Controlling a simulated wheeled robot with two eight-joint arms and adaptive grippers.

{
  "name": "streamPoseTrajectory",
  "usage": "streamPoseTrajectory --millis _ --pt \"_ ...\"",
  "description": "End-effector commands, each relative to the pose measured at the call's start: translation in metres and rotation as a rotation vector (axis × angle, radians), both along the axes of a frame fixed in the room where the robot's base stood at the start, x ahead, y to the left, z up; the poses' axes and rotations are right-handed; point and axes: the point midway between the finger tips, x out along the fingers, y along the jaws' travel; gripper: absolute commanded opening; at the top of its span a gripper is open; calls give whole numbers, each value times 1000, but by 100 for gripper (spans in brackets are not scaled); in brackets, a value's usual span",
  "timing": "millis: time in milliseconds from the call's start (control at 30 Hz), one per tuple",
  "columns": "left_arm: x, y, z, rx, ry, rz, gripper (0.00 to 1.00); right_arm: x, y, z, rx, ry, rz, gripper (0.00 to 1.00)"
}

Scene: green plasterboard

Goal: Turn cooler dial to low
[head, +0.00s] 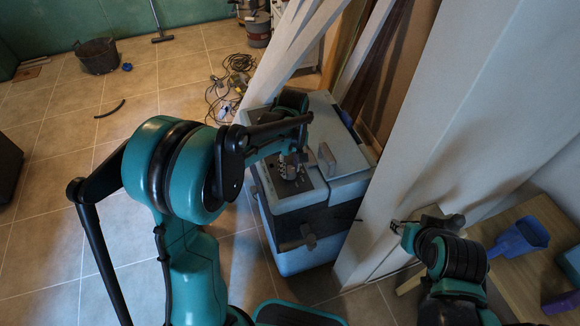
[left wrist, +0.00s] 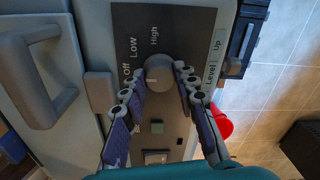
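The cooler (head: 345,158) is a blue-grey box standing on the tiled floor, with a dark control panel (head: 315,192) on top. In the left wrist view the panel (left wrist: 125,18) is marked Off, Low and High around a round grey dial (left wrist: 158,72). The dial's pointer is not clear. My left gripper (head: 290,168) is over the panel. In the left wrist view my left fingertips (left wrist: 158,74) stand on either side of the dial, open, with narrow gaps. My right gripper (head: 402,232) is by the white post, away from the cooler; its finger opening is unclear.
A grey handle (left wrist: 68,95) stands up from the cooler beside the panel. A white post (head: 440,120) is close to the cooler's right. A wooden table (head: 520,270) with a blue scoop (head: 520,236) is at right. Cables (head: 232,85) lie behind. Floor at left is mostly clear.

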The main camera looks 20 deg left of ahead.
Motion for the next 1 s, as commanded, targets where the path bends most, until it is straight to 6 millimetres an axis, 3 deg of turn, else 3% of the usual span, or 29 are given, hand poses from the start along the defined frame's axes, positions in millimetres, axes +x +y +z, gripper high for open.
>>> streamPoseTrajectory --millis 367,1000 --pt "0 0 0 0 0 -75 0 0 0 0 0 0 0 40" --pt "-1 0 0 0 0 -543 0 0 0 2 0 0 0 40"
